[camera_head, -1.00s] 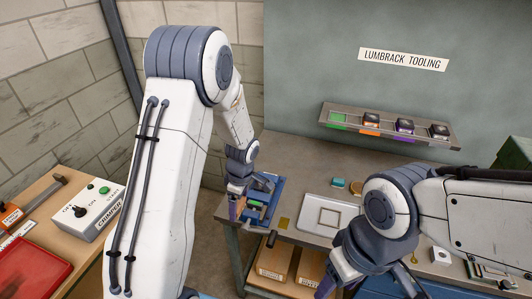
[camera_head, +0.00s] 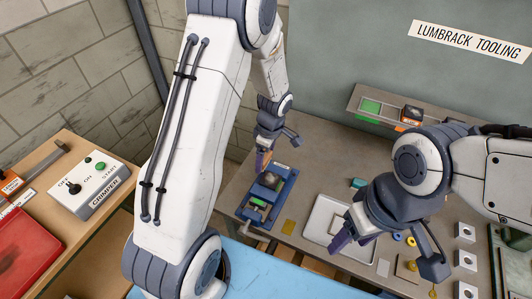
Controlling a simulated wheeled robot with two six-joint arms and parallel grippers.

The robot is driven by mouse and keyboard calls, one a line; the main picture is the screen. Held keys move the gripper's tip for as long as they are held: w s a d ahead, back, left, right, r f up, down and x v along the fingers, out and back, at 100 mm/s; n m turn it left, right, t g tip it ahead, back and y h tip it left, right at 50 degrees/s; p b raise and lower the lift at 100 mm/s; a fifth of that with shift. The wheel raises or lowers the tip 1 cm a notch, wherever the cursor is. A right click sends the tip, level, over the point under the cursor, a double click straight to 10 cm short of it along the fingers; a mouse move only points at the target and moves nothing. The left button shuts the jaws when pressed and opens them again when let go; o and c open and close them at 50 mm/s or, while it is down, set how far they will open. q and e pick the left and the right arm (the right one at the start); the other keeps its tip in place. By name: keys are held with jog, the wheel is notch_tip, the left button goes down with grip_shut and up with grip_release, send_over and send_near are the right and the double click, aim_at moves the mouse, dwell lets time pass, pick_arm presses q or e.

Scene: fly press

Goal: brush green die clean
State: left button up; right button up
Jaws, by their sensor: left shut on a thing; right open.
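My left gripper (camera_head: 263,164) points down at the blue press-like fixture (camera_head: 283,198) on the grey bench. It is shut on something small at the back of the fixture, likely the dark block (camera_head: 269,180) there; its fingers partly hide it. A green part (camera_head: 258,202) shows at the front of the fixture; whether it belongs to the green die, I cannot tell. My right gripper (camera_head: 345,238), with purple fingers, is open over the front right edge of a pale tray (camera_head: 322,215). No brush is clearly recognisable.
A teal piece (camera_head: 357,183) lies behind the tray, and a yellow plate (camera_head: 289,228) left of it. Several small parts and white blocks (camera_head: 465,232) are at right. The shelf (camera_head: 357,94) holds a dark die (camera_head: 411,113). A crimper control box (camera_head: 91,185) stands at left.

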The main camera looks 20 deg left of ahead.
aim_at(264, 177)
pick_arm(q)
notch_tip(264, 177, down, 2)
jog(key=shift+d+b, duration=0.1)
jog(key=shift+b, duration=0.35)
jog(key=shift+f+b, duration=1.3)
jog(key=shift+f, duration=1.05)
jog(key=shift+d+f, duration=0.1)
jog(key=shift+d, duration=0.05)
jog(key=shift+c, duration=0.7)
jog(key=shift+s+d+f+p, duration=0.15)
jog(key=shift+d+p, duration=0.3)
jog(key=shift+d, duration=1.4)
jog(key=shift+a+p, duration=0.1)
jog(key=shift+p, duration=0.35)
jog(key=shift+a+f+b, duration=0.1)
jog(key=shift+a+b, duration=0.25)
jog(key=shift+a, duration=1.6)
jog(key=r+p, duration=0.1)
jog(key=r, duration=0.2)
jog(key=shift+w, duration=0.2)
jog(key=shift+s+r, duration=0.1)
jog(key=shift+r, duration=0.25)
jog(key=shift+r+p, duration=0.6)
jog(key=shift+r, duration=0.1)
jog(key=shift+r+p, duration=0.9)
jog(key=shift+r, duration=0.8)
pick_arm(e)
jog(key=shift+d+r, duration=0.1)
jog(key=shift+r, duration=0.5)
